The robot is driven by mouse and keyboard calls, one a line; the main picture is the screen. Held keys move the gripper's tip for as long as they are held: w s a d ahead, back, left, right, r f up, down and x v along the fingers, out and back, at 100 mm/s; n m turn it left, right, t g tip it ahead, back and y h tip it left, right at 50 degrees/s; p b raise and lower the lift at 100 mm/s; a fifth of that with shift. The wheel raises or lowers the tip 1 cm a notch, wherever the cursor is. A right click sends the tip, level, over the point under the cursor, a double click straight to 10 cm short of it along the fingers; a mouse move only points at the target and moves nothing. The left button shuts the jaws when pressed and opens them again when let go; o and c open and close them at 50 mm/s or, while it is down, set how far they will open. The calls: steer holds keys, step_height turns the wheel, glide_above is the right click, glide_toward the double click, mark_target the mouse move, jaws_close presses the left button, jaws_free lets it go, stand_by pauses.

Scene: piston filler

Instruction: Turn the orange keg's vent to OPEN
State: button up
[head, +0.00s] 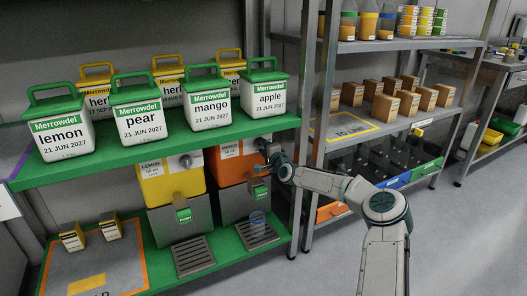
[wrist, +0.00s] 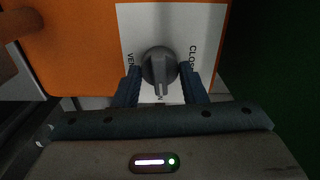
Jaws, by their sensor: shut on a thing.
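The orange keg (head: 226,172), with a mango label, stands on the lower shelf of the green rack in the head view. It fills the upper part of the wrist view (wrist: 75,55). Its grey vent knob (wrist: 159,66) sits on a white plate (wrist: 205,25) lettered VENT at left and CLOSED at right, both partly hidden. The knob's pointer faces down in the picture, towards lettering of which only an N shows. My gripper (wrist: 160,88) is shut on the knob, one blue finger on each side. In the head view my gripper (head: 266,158) is at the keg's front right.
A yellow lemon keg (head: 172,180) stands left of the orange keg. Green PUSH taps (head: 260,192) and drip grates (head: 257,234) are below. Green-lidded tubs (head: 208,100) line the shelf above. A rack post (head: 303,130) is close to my arm.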

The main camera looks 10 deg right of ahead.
steer(key=shift+m, duration=0.6)
steer(key=o, duration=1)
steer(key=p+v, duration=0.4)
steer(key=v, duration=1)
steer(key=shift+w, duration=0.1)
